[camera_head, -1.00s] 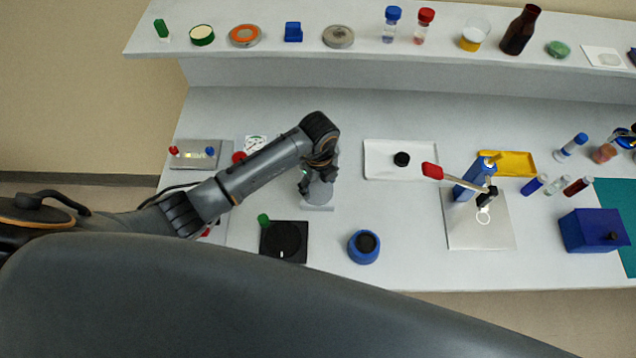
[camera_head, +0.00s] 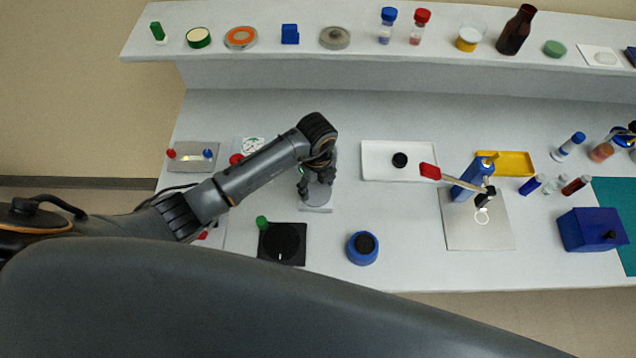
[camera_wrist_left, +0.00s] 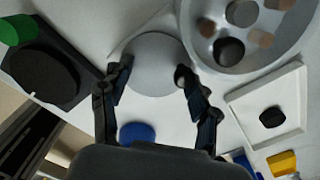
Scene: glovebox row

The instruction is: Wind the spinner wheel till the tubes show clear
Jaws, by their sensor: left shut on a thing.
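My left gripper (camera_head: 318,168) reaches down over a grey device on a pale base plate (camera_head: 317,208), which I take for the spinner. In the left wrist view its fingers (camera_wrist_left: 153,70) stand either side of a grey round part (camera_wrist_left: 152,50). It is shut on part of the device; the exact grip point is hard to see. A grey round holder (camera_wrist_left: 228,72) with several grey and brownish round ends and a dark knob (camera_wrist_left: 229,50) shows at the upper right there. Whether its tubes are clear cannot be told. My right gripper is not in view.
A black dial plate (camera_head: 284,242) with a green knob and a blue jar (camera_head: 362,248) stand near the front edge. A white tray (camera_head: 375,172) lies to the right. A small control box (camera_head: 194,156) is at the left. Bottles and dishes line the raised shelf (camera_head: 270,55).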

